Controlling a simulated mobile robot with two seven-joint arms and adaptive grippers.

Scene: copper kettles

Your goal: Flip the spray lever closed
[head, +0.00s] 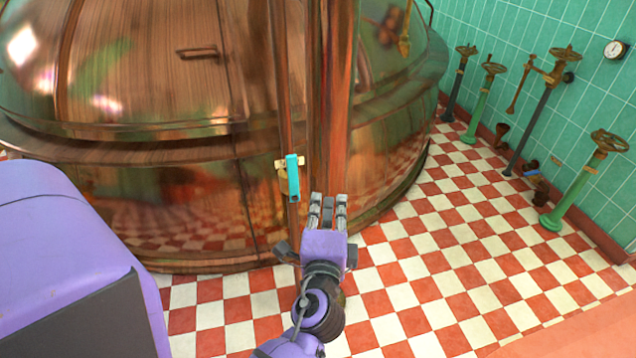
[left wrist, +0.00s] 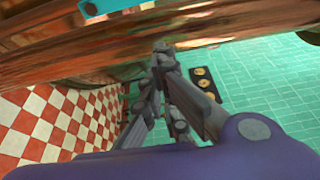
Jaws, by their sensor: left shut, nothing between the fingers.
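The spray lever (head: 292,178) is a teal handle on a small brass valve (head: 281,166) on a thin vertical copper pipe, in front of the big copper kettle. It hangs nearly straight down in the head view. My left gripper (head: 328,199) is just right of and below the lever in that picture, shut and empty, apart from the lever. In the left wrist view the shut fingertips (left wrist: 163,50) point up toward the copper pipe, and a teal piece of the lever (left wrist: 112,5) shows at the top edge, cut off by the frame. My right gripper is out of view.
A thick copper pipe (head: 333,100) stands close beside the lever, just beyond my fingers. The copper kettle (head: 130,170) fills the left and middle. Several valve stands with handwheels (head: 585,180) line the green tiled wall at right. The checkered floor (head: 450,240) between is open.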

